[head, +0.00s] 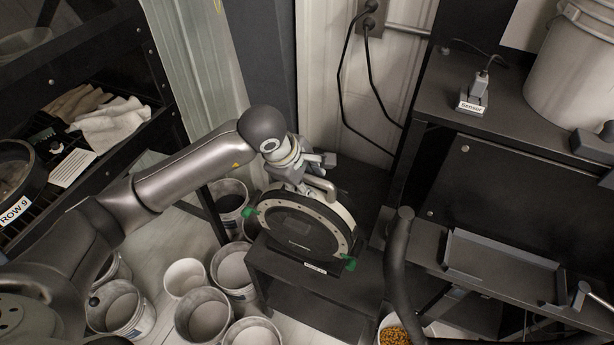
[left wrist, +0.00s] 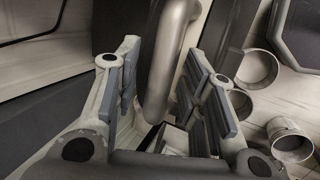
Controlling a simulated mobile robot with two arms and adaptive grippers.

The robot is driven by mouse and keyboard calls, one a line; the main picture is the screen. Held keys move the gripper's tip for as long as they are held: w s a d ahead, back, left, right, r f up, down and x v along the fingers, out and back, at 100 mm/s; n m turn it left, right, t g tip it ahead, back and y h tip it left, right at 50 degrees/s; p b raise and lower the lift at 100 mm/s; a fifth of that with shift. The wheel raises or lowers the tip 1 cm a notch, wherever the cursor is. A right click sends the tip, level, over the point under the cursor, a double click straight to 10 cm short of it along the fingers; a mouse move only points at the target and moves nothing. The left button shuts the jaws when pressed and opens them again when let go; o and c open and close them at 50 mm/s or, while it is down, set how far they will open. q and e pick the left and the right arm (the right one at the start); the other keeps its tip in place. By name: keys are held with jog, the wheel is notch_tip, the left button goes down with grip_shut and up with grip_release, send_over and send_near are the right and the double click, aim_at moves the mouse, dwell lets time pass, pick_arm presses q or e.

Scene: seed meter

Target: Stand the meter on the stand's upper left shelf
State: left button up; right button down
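The meter (head: 303,231) is a round disc with a dark face, a pale dotted rim and green tabs. It stands on edge on the upper left shelf (head: 262,258) of the black stand, close behind a small label on the shelf. Its grey bar handle (head: 321,187) is at the top, and it also shows in the left wrist view (left wrist: 168,55). My left gripper (head: 305,180) is at the handle. In the left wrist view its fingers (left wrist: 158,95) are apart on both sides of the handle, with gaps visible.
Several buckets (head: 205,318) stand on the floor left of the stand. A rack (head: 165,110) with cloths and another round meter (head: 14,180) is at left. At right are a black bench (head: 500,128), a white bucket (head: 572,70) and a grey tray (head: 500,265).

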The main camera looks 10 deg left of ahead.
pick_arm(q)
jog(key=shift+w, duration=0.1)
jog(key=shift+r, duration=0.15)
jog(key=b+v, duration=0.2)
jog(key=v, duration=1)
